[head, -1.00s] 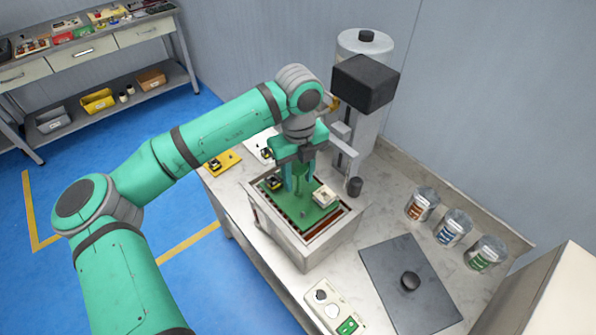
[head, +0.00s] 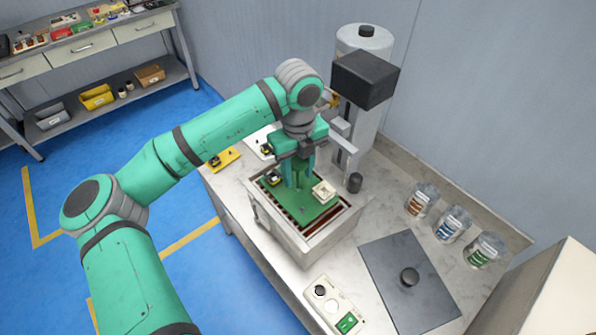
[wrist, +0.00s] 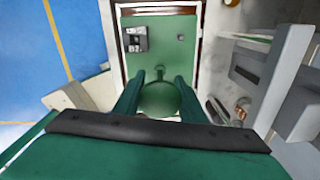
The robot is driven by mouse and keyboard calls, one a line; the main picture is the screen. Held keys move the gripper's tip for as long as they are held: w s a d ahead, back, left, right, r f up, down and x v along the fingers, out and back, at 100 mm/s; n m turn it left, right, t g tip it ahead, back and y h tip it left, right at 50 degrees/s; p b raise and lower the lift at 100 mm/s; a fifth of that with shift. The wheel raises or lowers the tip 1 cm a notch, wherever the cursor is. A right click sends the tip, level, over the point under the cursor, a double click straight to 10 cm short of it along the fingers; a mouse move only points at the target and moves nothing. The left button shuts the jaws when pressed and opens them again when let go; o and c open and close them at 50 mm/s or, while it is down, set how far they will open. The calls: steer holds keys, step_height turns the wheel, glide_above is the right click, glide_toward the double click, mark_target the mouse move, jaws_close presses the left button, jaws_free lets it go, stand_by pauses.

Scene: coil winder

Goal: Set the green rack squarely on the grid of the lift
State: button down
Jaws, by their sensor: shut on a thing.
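The green rack (head: 318,210) is a flat green plate with an upright green handle, a black-and-yellow part at its left and a pale block at its right. My gripper (head: 297,182) is shut on the handle, above the middle of the plate. The plate lies over the open mouth of the metal tank (head: 302,247); dark reddish slats of the grid (head: 287,213) show along its near-left edge. I cannot tell whether the plate touches the grid. In the wrist view, the rack (wrist: 172,55) shows a grey part, and my gripper (wrist: 158,92) encloses the round-topped handle.
The lift column with a black head (head: 365,80) stands close behind the tank. A dark flat lid (head: 408,280) with a knob lies at the right. A button box (head: 335,307) is in front; several jars (head: 452,226) stand along the wall. A yellow tray (head: 222,159) lies behind left.

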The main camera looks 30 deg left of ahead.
steer(key=shift+f, duration=0.85)
stand_by(0.3)
steer(key=c, duration=1)
jaws_free()
steer(key=shift+c, duration=0.2)
steer(key=shift+f, duration=0.1)
step_height(320, 180, up, 11)
steer(key=shift+d+f, duration=0.1)
